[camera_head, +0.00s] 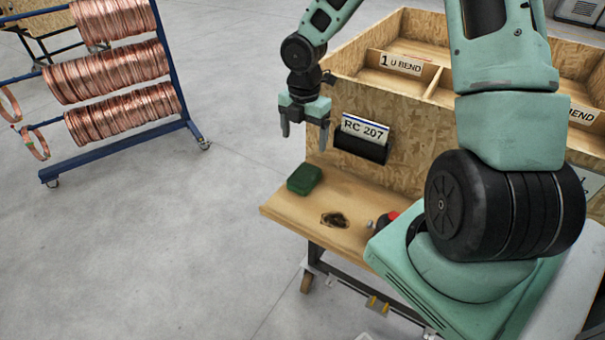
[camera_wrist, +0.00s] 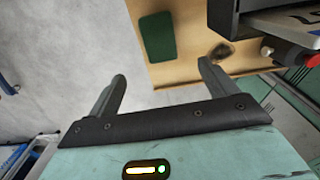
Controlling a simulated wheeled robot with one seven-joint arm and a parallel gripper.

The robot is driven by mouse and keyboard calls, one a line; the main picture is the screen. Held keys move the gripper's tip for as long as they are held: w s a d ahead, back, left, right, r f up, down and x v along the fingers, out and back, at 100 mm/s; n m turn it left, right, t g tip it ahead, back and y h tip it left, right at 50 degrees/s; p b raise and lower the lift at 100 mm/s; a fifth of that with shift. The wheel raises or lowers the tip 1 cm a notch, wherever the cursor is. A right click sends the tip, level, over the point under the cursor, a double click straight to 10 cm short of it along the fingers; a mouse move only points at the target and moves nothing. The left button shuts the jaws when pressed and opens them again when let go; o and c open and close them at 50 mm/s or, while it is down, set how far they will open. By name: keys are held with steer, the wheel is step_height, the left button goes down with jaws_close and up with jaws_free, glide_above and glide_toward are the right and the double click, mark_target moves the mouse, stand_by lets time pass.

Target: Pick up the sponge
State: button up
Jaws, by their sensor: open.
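The sponge (camera_head: 304,179) is a dark green block lying flat on the wooden ledge near its left end. In the wrist view the sponge (camera_wrist: 157,37) shows beyond the fingertips, between their lines. My gripper (camera_head: 305,140) hangs above the ledge, higher than the sponge and apart from it, with its fingers pointing down. In the wrist view my gripper (camera_wrist: 161,72) has its two fingers spread wide with nothing between them. The sponge is not hidden in either view.
A dark-stained hole or patch (camera_head: 334,219) and a red-topped item (camera_head: 392,216) are on the ledge (camera_head: 275,206). A black holder (camera_head: 360,148) with an RC 207 card is on the wooden bin wall behind. A rack of copper coils (camera_head: 110,75) stands left, with clear floor between.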

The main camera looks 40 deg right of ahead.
glide_above(305, 175)
steer(key=f, duration=0.8)
steer(key=shift+s+a+f, duration=0.1)
steer(key=shift+a+f, duration=0.15)
steer(key=shift+f, duration=0.05)
steer(key=shift+d+f+p, duration=0.15)
steer(key=shift+f+p, duration=0.35)
steer(key=shift+f, duration=0.85)
steer(key=shift+d+f+p, duration=0.1)
steer(key=shift+f+p, duration=0.35)
steer(key=shift+f, duration=0.9)
steer(key=c, duration=1.1)
